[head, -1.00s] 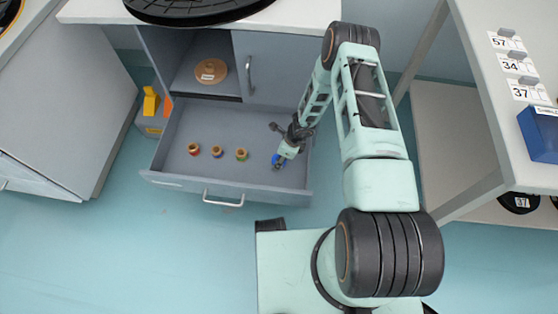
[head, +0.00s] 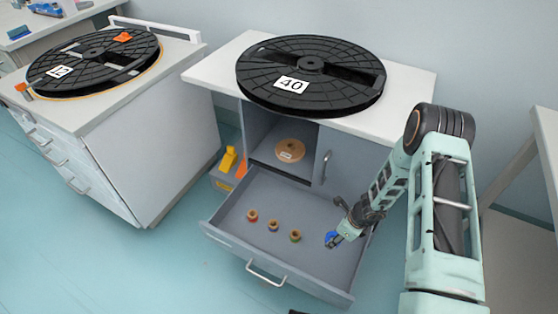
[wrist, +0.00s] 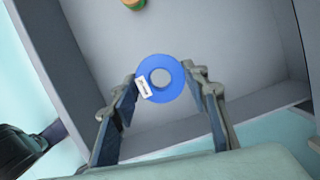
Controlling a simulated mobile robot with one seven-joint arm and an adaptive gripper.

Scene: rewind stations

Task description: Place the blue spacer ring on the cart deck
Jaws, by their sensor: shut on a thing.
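The blue spacer ring (wrist: 166,95) is between the two fingers of my gripper (wrist: 163,82) in the wrist view, with a small white label on its face. My gripper is shut on it. In the head view my gripper (head: 333,241) and the blue ring (head: 330,237) are at the right part of the open drawer (head: 300,272). Whether the ring is clear of the drawer floor cannot be told. I cannot make out a cart deck in these views.
Several small rings with coloured bands, such as one with red (head: 252,216), stand in the drawer to the left of my gripper. A black reel marked 40 (head: 310,65) lies on the cabinet top above. A reel marked 12 (head: 95,65) lies on the left bench.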

